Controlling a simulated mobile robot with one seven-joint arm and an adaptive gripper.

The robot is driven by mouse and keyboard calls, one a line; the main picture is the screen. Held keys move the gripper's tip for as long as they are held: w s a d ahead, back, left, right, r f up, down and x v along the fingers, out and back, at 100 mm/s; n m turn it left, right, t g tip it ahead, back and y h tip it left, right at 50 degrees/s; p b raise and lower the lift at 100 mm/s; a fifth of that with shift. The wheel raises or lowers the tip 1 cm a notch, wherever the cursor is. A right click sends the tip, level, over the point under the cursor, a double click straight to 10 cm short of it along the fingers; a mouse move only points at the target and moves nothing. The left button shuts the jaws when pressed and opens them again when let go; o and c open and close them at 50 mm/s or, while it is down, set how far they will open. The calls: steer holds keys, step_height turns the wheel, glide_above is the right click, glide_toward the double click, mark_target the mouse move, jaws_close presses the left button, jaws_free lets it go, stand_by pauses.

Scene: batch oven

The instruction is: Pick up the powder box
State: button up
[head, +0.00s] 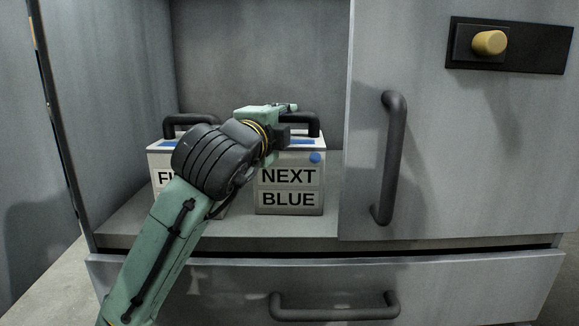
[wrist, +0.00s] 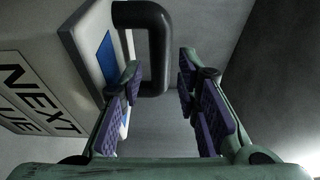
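Two light boxes with dark loop handles stand side by side in the open cabinet bay. The right box (head: 289,198) reads "NEXT BLUE" and has a blue dot. The left box (head: 160,160) starts with "FI"; my arm hides the rest. Neither visible label says powder. My gripper (head: 288,134) is at the top of the right box, by its handle (head: 313,124). In the wrist view my gripper (wrist: 160,75) is open, with the handle (wrist: 158,55) in line with the gap between its fingertips. I cannot tell whether the handle is inside the gap.
Grey cabinet walls enclose the bay. A closed door with a vertical handle (head: 388,160) stands to the right, with a yellow knob (head: 489,42) above it. A drawer with a horizontal handle (head: 335,311) lies below. The bay is clear above the boxes.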

mark_target(288, 117)
steer(key=p+x, duration=0.1)
steer(key=x, duration=0.4)
steer(key=shift+c, duration=0.5)
jaws_close()
steer(key=shift+r, duration=0.15)
stand_by(0.4)
